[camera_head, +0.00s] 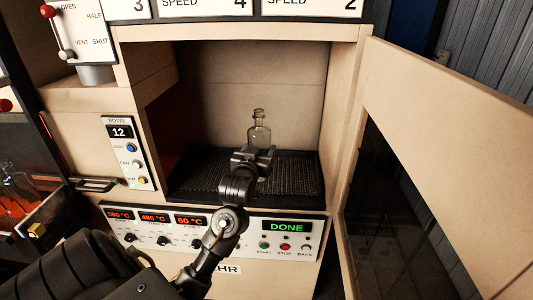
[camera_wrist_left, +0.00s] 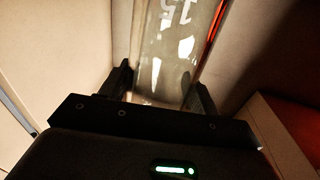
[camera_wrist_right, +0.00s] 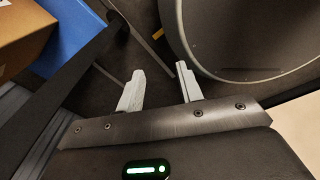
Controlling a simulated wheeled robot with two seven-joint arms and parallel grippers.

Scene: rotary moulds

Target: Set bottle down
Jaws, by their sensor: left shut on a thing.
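A clear glass bottle (camera_head: 259,132) stands upright in the open chamber, over the dark mesh floor (camera_head: 298,174). My left gripper (camera_head: 253,153) reaches in from the front and is shut around its body. In the left wrist view the bottle (camera_wrist_left: 178,50), with raised figures on it, lies between both fingers (camera_wrist_left: 163,88). The gripper hides much of the bottle's lower part, so I cannot tell whether its base touches the mesh. My right gripper (camera_wrist_right: 158,88) is open and empty in the right wrist view; it does not show in the head view.
The chamber door (camera_head: 447,150) stands open on the right. Chamber walls close in on the left, back and right. A front panel below reads DONE (camera_head: 287,227). Several glass items (camera_head: 18,190) sit in a glowing bay at far left. Mesh right of the bottle is clear.

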